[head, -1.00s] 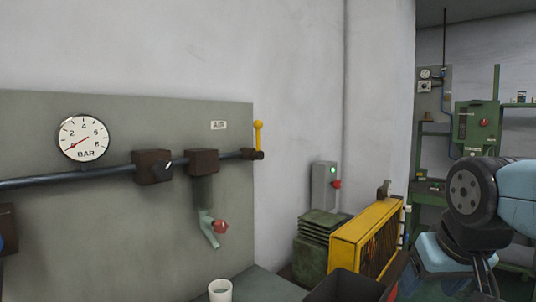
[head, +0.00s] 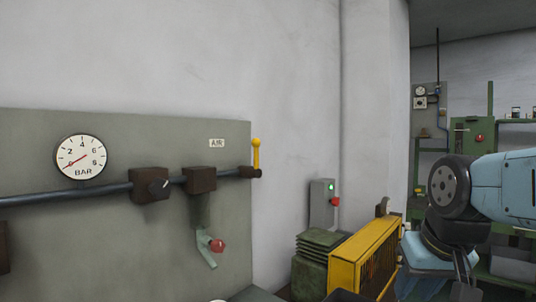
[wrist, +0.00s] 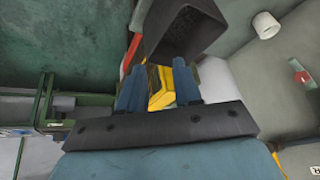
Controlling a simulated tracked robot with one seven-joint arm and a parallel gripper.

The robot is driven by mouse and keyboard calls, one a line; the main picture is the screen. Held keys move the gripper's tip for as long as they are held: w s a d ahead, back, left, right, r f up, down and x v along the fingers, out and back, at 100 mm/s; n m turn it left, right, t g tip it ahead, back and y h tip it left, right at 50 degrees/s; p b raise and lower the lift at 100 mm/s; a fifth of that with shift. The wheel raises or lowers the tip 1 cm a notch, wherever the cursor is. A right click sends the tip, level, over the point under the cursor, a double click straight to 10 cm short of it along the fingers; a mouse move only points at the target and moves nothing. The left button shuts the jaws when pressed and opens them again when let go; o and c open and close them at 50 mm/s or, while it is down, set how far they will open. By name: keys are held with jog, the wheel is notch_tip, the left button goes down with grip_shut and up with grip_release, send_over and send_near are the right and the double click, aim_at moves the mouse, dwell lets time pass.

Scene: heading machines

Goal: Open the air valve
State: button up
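The yellow lever (head: 256,153) of the air valve stands upright at the right end of the dark pipe, by the AIR label (head: 216,143) on the grey-green panel (head: 120,240). The gauge (head: 81,156) has its red needle at the low end, near 0. My gripper (wrist: 158,78) shows two blue fingers with a gap between them and nothing held. In the head view my arm is at the right, well away from the lever, and the fingers are mostly out of frame. The lever is not recognisable in the wrist view.
A yellow grille guard (head: 362,252) and a grey switch box (head: 322,203) stand right of the panel. In the wrist view a dark bin (wrist: 180,32) lies beyond the fingers, with a white cup (wrist: 266,25) to its right.

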jog(key=w+a+r, duration=0.1)
jog(key=w, duration=0.1)
jog(key=w+a+r+y, duration=0.1)
jog(key=w+a, duration=0.1)
jog(key=w+a+r+y, duration=0.1)
jog(key=w+r, duration=0.1)
jog(key=w, duration=0.1)
jog(key=shift+a+r+m+g, duration=0.1)
jog(key=shift+a+m+g, duration=0.2)
jog(key=shift+g, duration=0.1)
grip_shut()
jog(key=w+a+r+g+y, duration=0.1)
jog(key=w+a+r+y, duration=0.3)
jog(key=w, duration=0.5)
jog(key=w+a+r+g+y, duration=0.15)
jog(key=w+a+r, duration=0.35)
jog(key=w, duration=0.5)
jog(key=w+r+y, duration=0.3)
jog(key=w+y, duration=0.2)
jog(key=w, duration=0.4)
jog(key=w+r+y, duration=0.3)
jog(key=w+y, duration=0.1)
jog(key=w, duration=0.6)
jog(key=shift+w+a+r+y, duration=0.15)
jog(key=shift+a+r+y, duration=0.1)
jog(key=shift+r+y, duration=0.15)
jog(key=shift+g, duration=0.35)
